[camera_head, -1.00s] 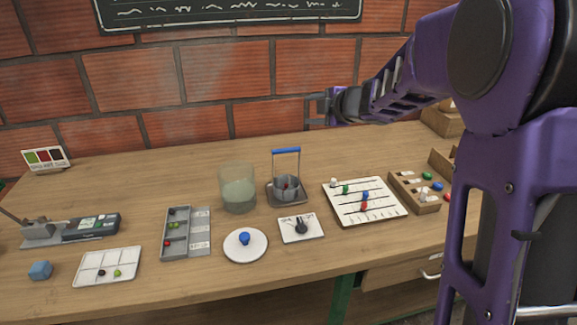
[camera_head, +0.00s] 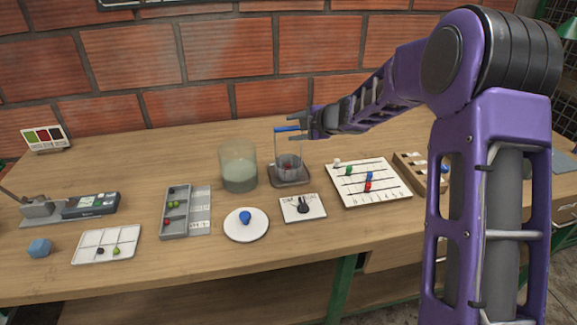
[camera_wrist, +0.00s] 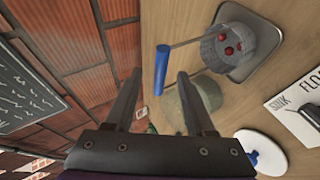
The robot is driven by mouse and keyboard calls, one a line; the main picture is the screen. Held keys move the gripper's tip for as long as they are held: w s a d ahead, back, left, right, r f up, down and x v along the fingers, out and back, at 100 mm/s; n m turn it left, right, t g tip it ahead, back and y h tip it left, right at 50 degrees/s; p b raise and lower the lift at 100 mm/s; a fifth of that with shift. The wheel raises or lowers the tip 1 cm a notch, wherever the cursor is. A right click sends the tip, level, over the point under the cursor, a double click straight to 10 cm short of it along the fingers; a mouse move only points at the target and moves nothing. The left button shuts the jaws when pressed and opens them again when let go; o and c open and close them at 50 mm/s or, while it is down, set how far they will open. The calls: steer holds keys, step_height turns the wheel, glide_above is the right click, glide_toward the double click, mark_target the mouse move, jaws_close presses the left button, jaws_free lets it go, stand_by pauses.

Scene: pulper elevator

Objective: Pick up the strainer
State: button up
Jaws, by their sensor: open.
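The strainer (camera_head: 289,163) is a grey mesh basket with a tall wire frame and a blue handle bar (camera_head: 288,128) on top. It stands on a dark square tray (camera_head: 291,183). In the wrist view the strainer (camera_wrist: 228,46) holds a few red berries, and its blue handle (camera_wrist: 161,70) lies just beyond the fingertips. My gripper (camera_head: 300,127) is open and empty at the handle's height, its fingers close to the handle's right end. In the wrist view the handle lies between the two fingers' lines (camera_wrist: 158,76); I cannot tell whether they touch it.
A glass jar of cloudy liquid (camera_head: 239,172) stands just left of the strainer. The brick wall (camera_head: 200,55) is behind.

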steer(key=shift+b+x, duration=0.45)
steer(key=shift+x, duration=2.7)
steer(key=shift+r, duration=0.1)
steer(key=shift+c, duration=0.3)
jaws_close()
